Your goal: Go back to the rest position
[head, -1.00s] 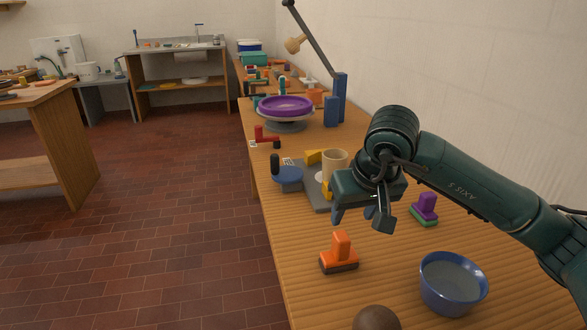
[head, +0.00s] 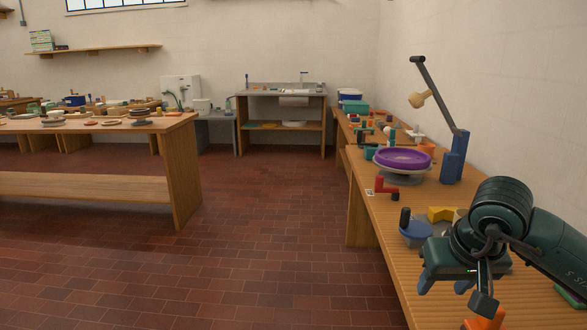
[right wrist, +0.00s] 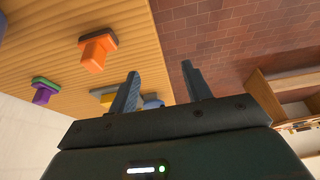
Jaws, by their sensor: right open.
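My right gripper (head: 454,286) is held above the workbench (head: 388,273) at the lower right of the head view. Its jaws are open, and in the right wrist view the two fingers (right wrist: 160,70) stand apart with nothing between them. An orange-handled block (right wrist: 97,50) lies on the wooden top in the wrist view, away from the fingers. Only its top edge (head: 484,323) shows in the head view, below the gripper. My left gripper is not in view.
A blue round piece with a dark knob (head: 415,232) and a yellow block (head: 441,214) sit close behind the gripper. The tiled floor (head: 270,240) left of the bench is clear.

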